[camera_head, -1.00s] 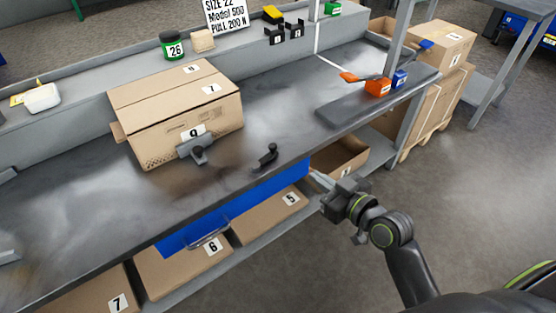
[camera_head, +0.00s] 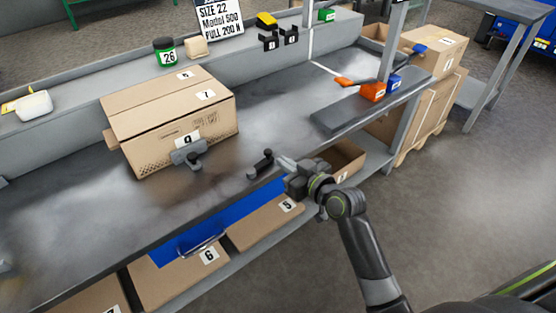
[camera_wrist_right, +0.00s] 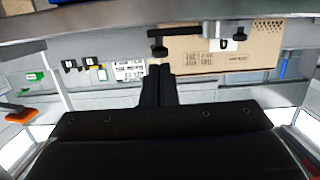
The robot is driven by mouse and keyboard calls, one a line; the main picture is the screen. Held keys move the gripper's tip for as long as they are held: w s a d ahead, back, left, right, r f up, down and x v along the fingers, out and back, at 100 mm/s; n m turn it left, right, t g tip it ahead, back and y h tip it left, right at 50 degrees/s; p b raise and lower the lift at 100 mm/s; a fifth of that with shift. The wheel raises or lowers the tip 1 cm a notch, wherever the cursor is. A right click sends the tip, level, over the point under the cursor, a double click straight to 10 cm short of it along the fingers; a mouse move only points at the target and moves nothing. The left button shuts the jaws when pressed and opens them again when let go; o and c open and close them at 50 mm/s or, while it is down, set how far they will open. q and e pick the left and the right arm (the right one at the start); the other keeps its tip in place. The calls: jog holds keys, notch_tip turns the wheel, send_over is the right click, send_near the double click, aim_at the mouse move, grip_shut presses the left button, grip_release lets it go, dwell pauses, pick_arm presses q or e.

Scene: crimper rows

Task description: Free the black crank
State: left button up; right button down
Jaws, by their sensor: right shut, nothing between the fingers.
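The small black crank (camera_head: 262,164) stands on the grey workbench (camera_head: 285,110) near its front edge, with a knob at its upper end. In the right wrist view the crank (camera_wrist_right: 158,45) shows just beyond my fingertips. My right gripper (camera_head: 285,163) is shut and empty, close to the right of the crank in the head view; I cannot tell whether it touches. It also shows in the wrist view (camera_wrist_right: 158,72). My left gripper is not in view.
A carton (camera_head: 180,110) stands left of the crank, with a grey bracket-like part (camera_head: 188,154) before it. A blue drawer (camera_head: 235,210) with a handle is below the bench edge.

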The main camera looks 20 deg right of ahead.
aim_at(271, 154)
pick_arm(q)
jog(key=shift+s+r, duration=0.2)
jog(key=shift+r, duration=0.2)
pick_arm(e)
jog(key=shift+x, duration=1.7)
pick_arm(q)
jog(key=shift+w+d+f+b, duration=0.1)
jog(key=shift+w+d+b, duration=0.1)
jog(key=shift+b, duration=0.2)
pick_arm(e)
jog(key=shift+f, duration=0.1)
jog(key=shift+w+y, duration=0.15)
jog(key=shift+y, duration=0.15)
jog(key=shift+n+b, duration=0.3)
jog(key=shift+b, duration=0.15)
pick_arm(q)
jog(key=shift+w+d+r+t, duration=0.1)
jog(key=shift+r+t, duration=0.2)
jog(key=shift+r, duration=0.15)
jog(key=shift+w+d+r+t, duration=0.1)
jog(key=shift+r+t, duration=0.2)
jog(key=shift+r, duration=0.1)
